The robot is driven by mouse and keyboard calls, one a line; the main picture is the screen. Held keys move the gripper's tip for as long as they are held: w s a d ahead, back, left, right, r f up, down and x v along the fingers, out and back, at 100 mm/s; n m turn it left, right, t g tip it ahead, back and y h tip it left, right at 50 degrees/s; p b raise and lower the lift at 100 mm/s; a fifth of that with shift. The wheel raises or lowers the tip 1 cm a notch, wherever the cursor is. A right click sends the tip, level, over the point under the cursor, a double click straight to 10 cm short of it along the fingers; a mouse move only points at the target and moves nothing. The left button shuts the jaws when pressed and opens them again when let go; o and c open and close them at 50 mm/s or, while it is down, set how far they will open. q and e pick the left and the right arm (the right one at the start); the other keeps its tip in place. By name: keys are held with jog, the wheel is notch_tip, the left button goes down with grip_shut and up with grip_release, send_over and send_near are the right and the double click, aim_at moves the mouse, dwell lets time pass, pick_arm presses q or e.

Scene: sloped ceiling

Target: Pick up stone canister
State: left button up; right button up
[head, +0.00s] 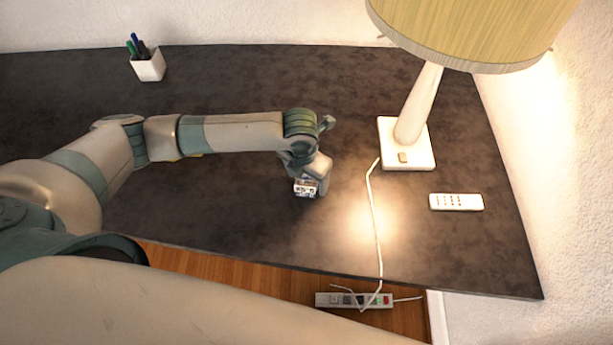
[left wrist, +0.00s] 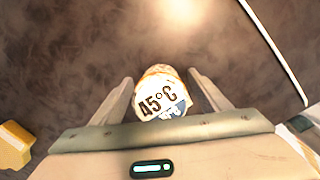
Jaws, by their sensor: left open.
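A small pale canister (left wrist: 160,97) with a printed "45°C" label and a patch of blue stands between the two fingers of my left gripper (left wrist: 160,78) in the left wrist view. The fingers are open on either side of it, and I cannot tell whether either one touches it. In the head view, my left gripper (head: 317,178) reaches down to the dark tabletop. The canister (head: 304,188) shows there as a small white and blue patterned piece, partly hidden by the gripper. My right gripper is not in view.
A lamp (head: 420,110) on a white base stands right of the gripper, its cord (head: 373,215) running down past the desk's front edge to a power strip (head: 353,300). A white remote (head: 456,202) lies further right. A pen cup (head: 149,66) stands at the back left.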

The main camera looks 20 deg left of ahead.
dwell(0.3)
pick_arm(q)
jog(key=c, duration=1.5)
jog(key=shift+r, duration=0.15)
jog(key=shift+r+b, duration=0.35)
jog(key=shift+r, duration=0.15)
notch_tip(320, 180, up, 2)
jog(key=shift+w+r+b, duration=0.1)
jog(key=shift+r+b, duration=0.05)
jog(key=shift+b, duration=0.4)
jog(key=s+d+r+b, duration=0.3)
jog(key=d+r, duration=0.4)
jog(key=d, duration=0.4)
jog(key=shift+s+r, duration=0.3)
jog(key=shift+s, duration=0.4)
